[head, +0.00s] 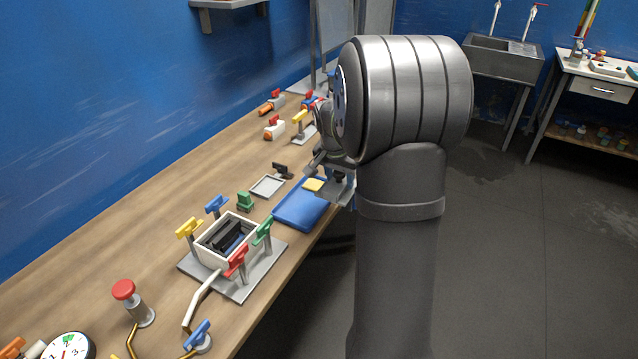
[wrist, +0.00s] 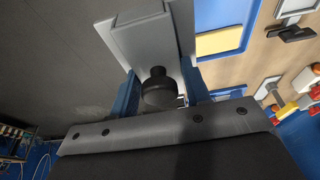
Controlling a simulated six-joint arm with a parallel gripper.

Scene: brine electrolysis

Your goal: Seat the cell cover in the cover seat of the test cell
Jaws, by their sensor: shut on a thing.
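The cell cover is a grey stepped plate (wrist: 145,40) with a round black knob (wrist: 158,88). My gripper (wrist: 162,92) is shut on the knob, one blue finger on each side of it. In the head view the cover (head: 338,194) shows as a grey plate at the bench's right edge, beside the blue tray, with my gripper (head: 345,172) above it, partly hidden by my arm. The test cell (head: 209,257) is a white open box with dark parts inside, on a grey base plate. Yellow, blue, green and red clamps stand around it. The cover is apart from the cell.
A blue tray (head: 290,217) with a yellow block (head: 313,185) lies between cover and cell. A small grey tray (head: 267,186), a green piece (head: 245,203) and a black piece (head: 283,170) are near. A bent pale handle (head: 201,299) and red-topped post (head: 134,300) stand in front.

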